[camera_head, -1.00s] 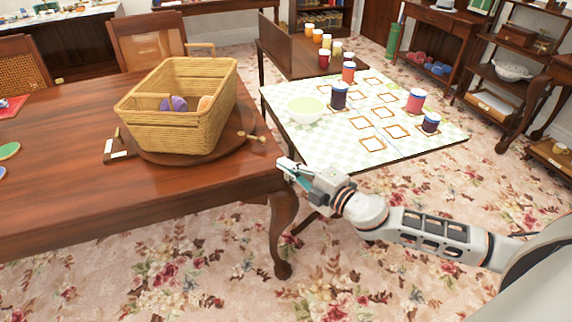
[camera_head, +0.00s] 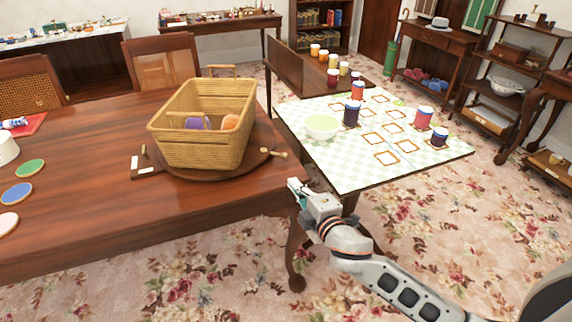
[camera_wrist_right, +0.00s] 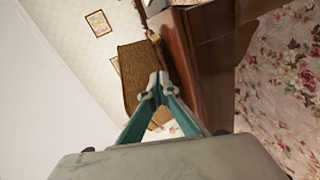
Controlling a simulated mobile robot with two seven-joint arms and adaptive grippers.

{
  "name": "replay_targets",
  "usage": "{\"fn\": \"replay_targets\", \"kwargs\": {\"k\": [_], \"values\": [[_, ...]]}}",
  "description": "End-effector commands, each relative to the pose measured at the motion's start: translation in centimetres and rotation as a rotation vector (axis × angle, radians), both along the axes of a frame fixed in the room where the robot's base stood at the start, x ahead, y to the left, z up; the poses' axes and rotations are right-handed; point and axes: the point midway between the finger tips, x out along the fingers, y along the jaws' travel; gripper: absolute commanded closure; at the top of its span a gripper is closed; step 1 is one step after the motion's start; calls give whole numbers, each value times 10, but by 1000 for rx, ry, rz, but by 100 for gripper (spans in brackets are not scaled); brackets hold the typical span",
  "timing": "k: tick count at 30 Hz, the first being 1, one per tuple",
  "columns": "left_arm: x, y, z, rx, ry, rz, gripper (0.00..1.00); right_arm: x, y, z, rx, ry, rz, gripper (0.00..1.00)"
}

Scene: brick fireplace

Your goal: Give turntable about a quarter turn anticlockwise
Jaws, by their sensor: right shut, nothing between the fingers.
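The turntable (camera_head: 190,175) is a round dark wooden disc on the wooden table, near its right end. A large wicker basket (camera_head: 205,150) stands on it and hides most of its top.
A small block with white marks (camera_head: 146,168) lies left of the turntable. Purple and orange balls (camera_head: 230,121) sit in the basket. To the right, a checked-top table (camera_head: 350,165) holds a bowl (camera_head: 322,126) and several jars. Flowered carpet lies in front.

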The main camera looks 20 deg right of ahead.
Motion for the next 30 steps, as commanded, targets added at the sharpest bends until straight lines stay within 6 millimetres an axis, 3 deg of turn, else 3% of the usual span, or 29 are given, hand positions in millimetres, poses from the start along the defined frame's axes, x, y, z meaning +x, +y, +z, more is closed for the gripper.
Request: {"fn": "replay_targets", "kwargs": {"k": [16, 21, 30], "values": [[-4, 0, -12, 7, 10, -1, 100, 94, 9, -16, 0, 1, 0, 100], [0, 0, -11, 7, 1, -4, 100, 110, -9, -21, -1, 2, 0, 100], [6, -2, -6, 4, -14, -9, 100, 120, -17, -21, 1, 0, 2, 100]]}}
